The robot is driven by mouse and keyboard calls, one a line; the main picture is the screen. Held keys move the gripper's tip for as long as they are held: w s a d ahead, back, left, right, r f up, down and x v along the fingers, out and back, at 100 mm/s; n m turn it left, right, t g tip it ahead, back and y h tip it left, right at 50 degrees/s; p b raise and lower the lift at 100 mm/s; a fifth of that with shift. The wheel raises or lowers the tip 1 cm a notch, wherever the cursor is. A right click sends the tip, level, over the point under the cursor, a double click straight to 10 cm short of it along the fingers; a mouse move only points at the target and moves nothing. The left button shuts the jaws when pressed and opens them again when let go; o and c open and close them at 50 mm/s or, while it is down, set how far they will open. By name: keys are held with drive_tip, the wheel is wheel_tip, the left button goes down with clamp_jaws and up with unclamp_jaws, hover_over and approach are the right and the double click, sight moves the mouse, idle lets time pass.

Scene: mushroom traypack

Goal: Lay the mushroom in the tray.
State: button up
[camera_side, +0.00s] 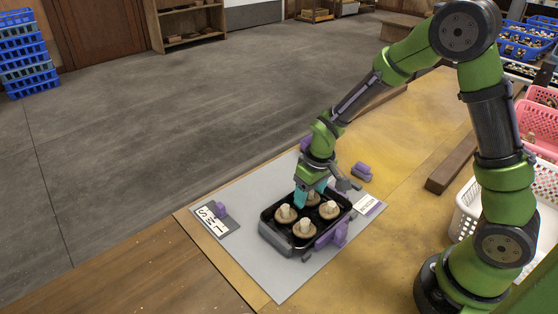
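A black tray (266,232) lies on a grey mat and holds several pale-stemmed, brown-capped mushrooms, caps down. One mushroom (286,214) is at the left, one (304,229) at the front and one (329,210) at the right. Another mushroom (313,199) is at the back of the tray, partly hidden by my gripper. My gripper (309,197) points down over the back of the tray, its teal fingers apart, one on either side of this back mushroom. I cannot tell whether the fingers touch it, or whether it rests on the tray floor.
The grey mat (275,283) has purple blocks on and around it, one purple block (332,236) at the tray's front right side. A label card (212,217) lies left of the tray. A wooden bar (451,165) and white basket (467,208) stand to the right.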

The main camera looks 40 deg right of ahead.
sight(315, 201)
wheel_tip(315, 201, up, 12)
drive_tip(key=s, duration=0.2)
drive_tip(key=s+a+r+m+t+y, duration=0.1)
drive_tip(key=s+r+m+t, duration=0.3)
drive_tip(key=s+r, duration=0.6)
drive_tip(key=s+t+y, duration=0.1)
drive_tip(key=s, duration=0.2)
drive_tip(key=shift+a+r, duration=0.2)
drive_tip(key=shift+r, duration=0.15)
